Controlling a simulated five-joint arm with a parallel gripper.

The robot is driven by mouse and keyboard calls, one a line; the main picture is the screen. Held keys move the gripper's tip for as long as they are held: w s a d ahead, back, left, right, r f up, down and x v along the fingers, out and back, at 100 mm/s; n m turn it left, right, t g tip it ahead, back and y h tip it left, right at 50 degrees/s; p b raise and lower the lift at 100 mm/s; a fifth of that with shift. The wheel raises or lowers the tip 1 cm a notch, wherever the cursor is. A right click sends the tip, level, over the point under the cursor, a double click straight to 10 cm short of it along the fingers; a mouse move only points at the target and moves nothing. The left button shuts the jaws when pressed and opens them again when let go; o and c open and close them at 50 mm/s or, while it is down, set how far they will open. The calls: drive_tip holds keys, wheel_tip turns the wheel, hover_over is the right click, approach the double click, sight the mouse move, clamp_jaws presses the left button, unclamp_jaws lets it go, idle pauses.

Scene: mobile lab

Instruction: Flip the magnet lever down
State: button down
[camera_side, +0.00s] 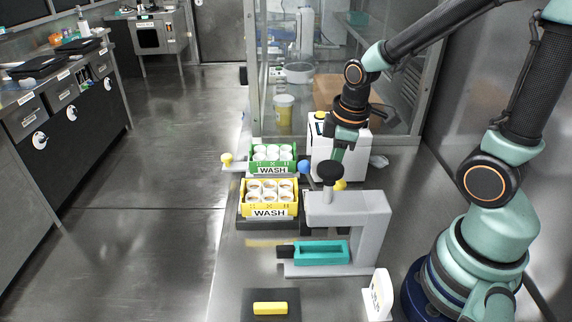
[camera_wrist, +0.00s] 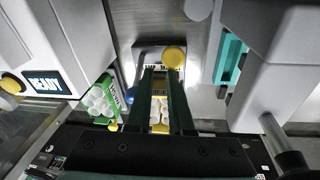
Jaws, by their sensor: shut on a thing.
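My gripper (camera_side: 336,170) points down behind the grey press, right of the racks. In the wrist view my gripper's two dark green fingers (camera_wrist: 161,70) reach toward a yellow round knob (camera_wrist: 174,57) at their tips.
A yellow WASH rack (camera_side: 269,212) and a green WASH rack (camera_side: 271,174) hold white tubes. The grey press (camera_side: 370,225) with black knob (camera_side: 330,171) and teal tray (camera_side: 320,246) stands nearest the gripper. A white box (camera_side: 350,150) stands behind. A yellow bar (camera_side: 270,308) lies in front.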

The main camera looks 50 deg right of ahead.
drive_tip(key=shift+s+d+f+g, duration=0.1)
drive_tip(key=shift+s+f+g, duration=0.35)
drive_tip(key=shift+s, duration=0.4)
drive_tip(key=w+a+r, duration=0.2)
drive_tip(key=w, duration=0.2)
drive_tip(key=s+d+r, duration=0.4)
drive_tip(key=s+r, duration=0.1)
drive_tip(key=r, duration=0.2)
drive_tip(key=shift+d+r+t, duration=0.3)
drive_tip(key=shift+t, duration=0.15)
drive_tip(key=a+r+m+t, duration=0.3)
drive_tip(key=a+m, duration=0.2)
drive_tip(key=m, duration=0.2)
drive_tip(key=shift+w+a+r+t, duration=0.2)
drive_tip(key=shift+w+r+t, duration=0.1)
drive_tip(key=shift+r, duration=0.1)
